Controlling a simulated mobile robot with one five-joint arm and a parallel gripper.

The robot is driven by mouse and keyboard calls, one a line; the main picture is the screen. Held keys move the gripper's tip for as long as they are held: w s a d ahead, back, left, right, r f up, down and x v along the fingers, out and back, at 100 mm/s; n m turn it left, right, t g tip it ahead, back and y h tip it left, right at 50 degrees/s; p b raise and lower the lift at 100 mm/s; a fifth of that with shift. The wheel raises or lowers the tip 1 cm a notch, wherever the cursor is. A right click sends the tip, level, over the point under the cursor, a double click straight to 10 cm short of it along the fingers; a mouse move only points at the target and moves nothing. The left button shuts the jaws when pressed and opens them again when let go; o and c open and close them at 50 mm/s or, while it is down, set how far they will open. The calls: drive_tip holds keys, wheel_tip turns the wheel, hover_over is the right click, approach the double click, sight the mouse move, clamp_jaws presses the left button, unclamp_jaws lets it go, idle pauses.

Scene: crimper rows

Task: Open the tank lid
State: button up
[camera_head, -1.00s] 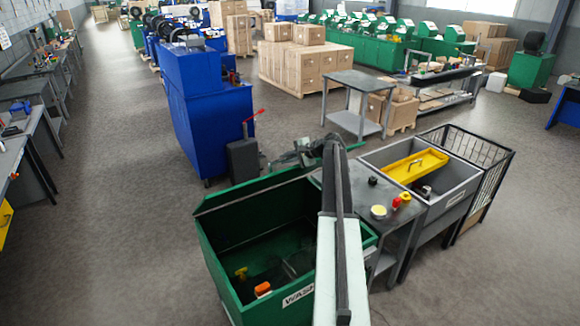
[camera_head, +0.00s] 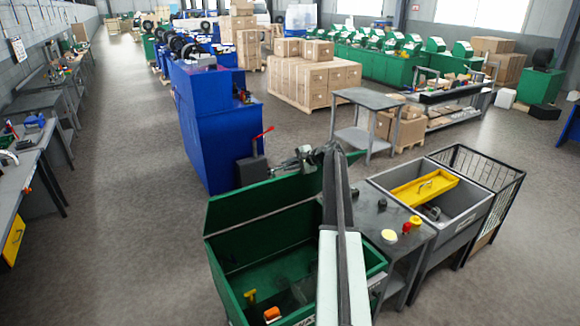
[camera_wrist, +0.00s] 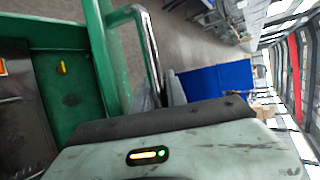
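The green tank (camera_head: 235,300) stands at the lower middle of the head view with yellow and orange items inside. Its green lid (camera_head: 255,205) is raised along the far side, and the inside shows. My gripper (camera_head: 300,160) is at the lid's upper right edge, partly hidden by my arm. In the wrist view, a curved handle (camera_wrist: 150,45), part green and part shiny metal, stands off a green edge. Grey finger parts of my gripper (camera_wrist: 165,92) are close to the handle's lower end. I cannot tell whether they close on it.
A grey table (camera_head: 395,215) with a red and yellow button stands right of the tank. Beyond it are a grey bin (camera_head: 465,205) with a yellow tray (camera_head: 425,187) and a wire cage (camera_head: 495,185). A blue machine (camera_head: 215,130) stands behind. Floor at left is clear.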

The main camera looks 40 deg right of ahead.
idle(0.3)
drive_tip(key=shift+s+r+p, duration=0.3)
drive_tip(key=shift+p, duration=0.15)
drive_tip(key=p+v, duration=0.2)
drive_tip(key=v, duration=0.2)
drive_tip(key=shift+r+p, duration=0.3)
drive_tip(key=s+d, duration=0.4)
drive_tip(key=s, duration=0.7)
drive_tip(key=shift+s+f+b, duration=0.25)
drive_tip(key=shift+f+b, duration=0.15)
